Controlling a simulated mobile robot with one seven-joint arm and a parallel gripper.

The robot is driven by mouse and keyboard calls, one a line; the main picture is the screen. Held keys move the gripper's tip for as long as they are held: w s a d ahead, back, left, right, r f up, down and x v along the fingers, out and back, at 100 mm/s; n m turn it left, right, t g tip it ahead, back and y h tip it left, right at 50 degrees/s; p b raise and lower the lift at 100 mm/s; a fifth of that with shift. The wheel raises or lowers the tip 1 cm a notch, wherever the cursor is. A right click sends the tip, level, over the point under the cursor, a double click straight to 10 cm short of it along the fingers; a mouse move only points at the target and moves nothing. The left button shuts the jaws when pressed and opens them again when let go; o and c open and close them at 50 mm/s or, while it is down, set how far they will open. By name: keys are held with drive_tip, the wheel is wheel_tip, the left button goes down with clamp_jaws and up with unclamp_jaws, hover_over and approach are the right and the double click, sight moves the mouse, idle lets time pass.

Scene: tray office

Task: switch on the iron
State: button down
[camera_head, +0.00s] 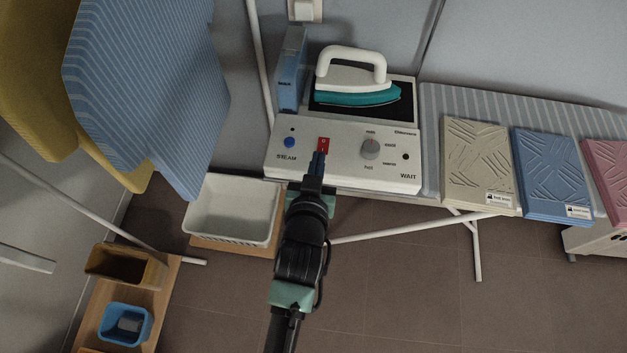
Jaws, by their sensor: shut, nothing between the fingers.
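The iron (357,79), white with a teal base, rests on a dark plate on top of a white base station (340,172). The station's front panel has a red rocker switch (323,145), a blue steam button (289,142), a grey dial (370,148) and small dark lamps (406,156). My gripper (319,158) is shut and empty, with its fingertips at the lower edge of the red switch. I cannot tell whether they touch it. The fingers hide the switch's lower part.
A blue box (291,70) stands left of the iron. A white basket (234,207) is below left. Striped boards lean at upper left.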

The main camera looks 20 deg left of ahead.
drive_tip(key=shift+s+d+r+b, duration=0.15)
drive_tip(key=shift+s+d, duration=0.1)
drive_tip(key=shift+s, duration=0.55)
drive_tip(key=shift+s+d+r+b, duration=0.1)
drive_tip(key=shift+s+d, duration=0.1)
drive_tip(key=shift+s, duration=0.55)
drive_tip(key=shift+s+d+r+b, duration=0.15)
drive_tip(key=shift+s+d, duration=0.1)
drive_tip(key=shift+s, duration=0.55)
drive_tip(key=shift+f, duration=0.1)
